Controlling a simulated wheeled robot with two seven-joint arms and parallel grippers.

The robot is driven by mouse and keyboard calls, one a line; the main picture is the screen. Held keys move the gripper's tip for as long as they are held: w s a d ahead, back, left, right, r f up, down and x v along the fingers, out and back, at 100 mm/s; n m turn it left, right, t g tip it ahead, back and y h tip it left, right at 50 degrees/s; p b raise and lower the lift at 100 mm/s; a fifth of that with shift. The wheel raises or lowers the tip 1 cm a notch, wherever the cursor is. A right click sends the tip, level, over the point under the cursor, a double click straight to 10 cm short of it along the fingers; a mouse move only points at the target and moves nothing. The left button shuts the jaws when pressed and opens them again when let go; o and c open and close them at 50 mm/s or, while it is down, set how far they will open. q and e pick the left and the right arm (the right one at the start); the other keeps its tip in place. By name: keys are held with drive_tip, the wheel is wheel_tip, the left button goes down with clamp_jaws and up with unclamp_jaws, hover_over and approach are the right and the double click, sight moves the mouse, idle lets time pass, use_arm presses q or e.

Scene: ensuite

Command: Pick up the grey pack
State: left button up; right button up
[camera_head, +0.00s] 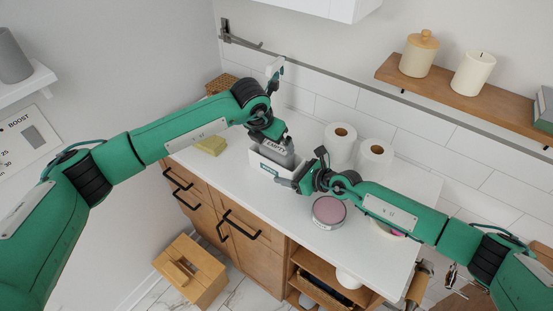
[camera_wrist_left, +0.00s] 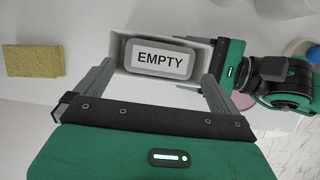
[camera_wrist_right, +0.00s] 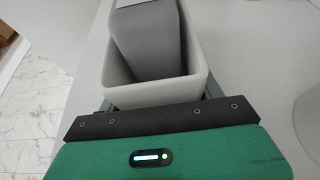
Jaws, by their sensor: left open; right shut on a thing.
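The grey pack (camera_head: 283,150), with a label reading EMPTY, stands in a white open box (camera_head: 262,167) on the counter. In the left wrist view the pack (camera_wrist_left: 160,60) shows its labelled top. In the right wrist view its grey side (camera_wrist_right: 150,38) rises tilted above the rim of the box (camera_wrist_right: 155,94). My left gripper (camera_wrist_left: 156,85) is open above the box, its fingers spread wider than the pack; contact with it cannot be told. My right gripper (camera_head: 286,181) is shut on the white box at its right end, with fingers along the box's outside.
Two white paper rolls (camera_head: 340,142) stand behind the box. A pink-topped round tin (camera_head: 328,211) sits in front of my right arm. A yellow sponge (camera_head: 211,145) lies to the left. A wooden shelf (camera_head: 448,88) hangs at the right, above the counter (camera_head: 345,245).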

sight(275, 148)
use_arm(q)
drive_tip(key=x, duration=0.6)
drive_tip(key=shift+f, duration=0.4)
drive_tip(key=c, duration=0.6)
